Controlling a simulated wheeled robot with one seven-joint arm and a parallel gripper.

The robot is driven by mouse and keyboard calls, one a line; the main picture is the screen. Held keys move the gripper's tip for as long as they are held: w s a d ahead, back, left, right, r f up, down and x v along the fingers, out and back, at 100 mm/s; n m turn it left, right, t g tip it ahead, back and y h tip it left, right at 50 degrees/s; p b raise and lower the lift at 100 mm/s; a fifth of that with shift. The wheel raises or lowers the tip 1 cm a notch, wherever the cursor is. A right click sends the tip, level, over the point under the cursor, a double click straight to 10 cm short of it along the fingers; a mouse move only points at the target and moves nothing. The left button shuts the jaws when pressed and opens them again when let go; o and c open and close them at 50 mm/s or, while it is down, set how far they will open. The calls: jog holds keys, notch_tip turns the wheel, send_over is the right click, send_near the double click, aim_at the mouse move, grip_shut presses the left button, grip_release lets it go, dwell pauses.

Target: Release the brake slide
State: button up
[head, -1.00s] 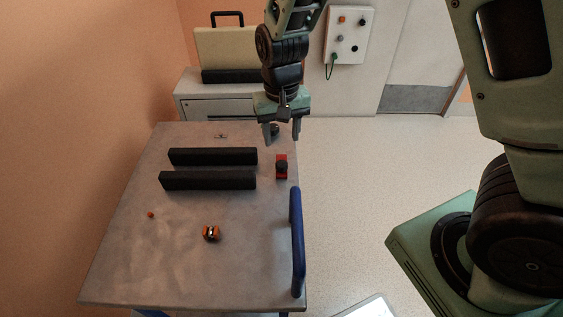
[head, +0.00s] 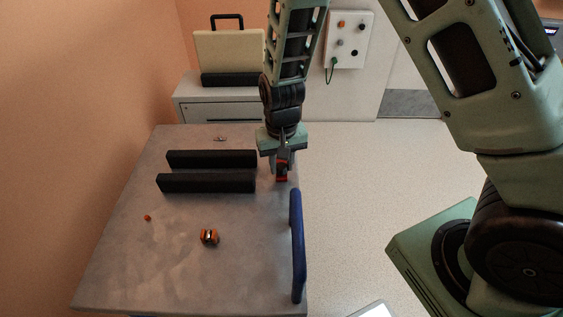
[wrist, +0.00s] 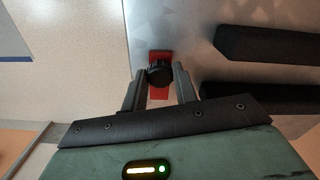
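The brake slide appears as a red block with a black knob (wrist: 160,74) near the right edge of the metal table. In the head view the red part (head: 282,178) shows just below my gripper, which partly hides it. My gripper (wrist: 158,86) points down over it. In the wrist view its two fingers are apart, one on each side of the red block and black knob. I cannot tell whether either finger touches the knob.
Two black bars (head: 206,183) lie left of the gripper on the table (head: 130,270). A blue handle (head: 297,245) runs along the table's right edge. A cabinet (head: 218,110) stands behind.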

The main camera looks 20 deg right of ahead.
aim_at(282, 190)
grip_shut()
jog(key=shift+s+a+p, duration=0.15)
jog(key=shift+s+a, duration=0.15)
jog(key=shift+s, duration=0.4)
jog(key=shift+s+a+p, duration=0.15)
jog(key=shift+s+a, duration=0.1)
jog(key=shift+s, duration=0.45)
jog(key=shift+s+a+p, duration=0.15)
jog(key=shift+s+a, duration=0.15)
jog(key=shift+s, duration=0.4)
jog(key=o, duration=0.6)
grip_release()
jog(key=shift+r, duration=0.3)
notch_tip(282, 190, up, 17)
jog(key=p, duration=0.3)
jog(key=shift+f, duration=0.1)
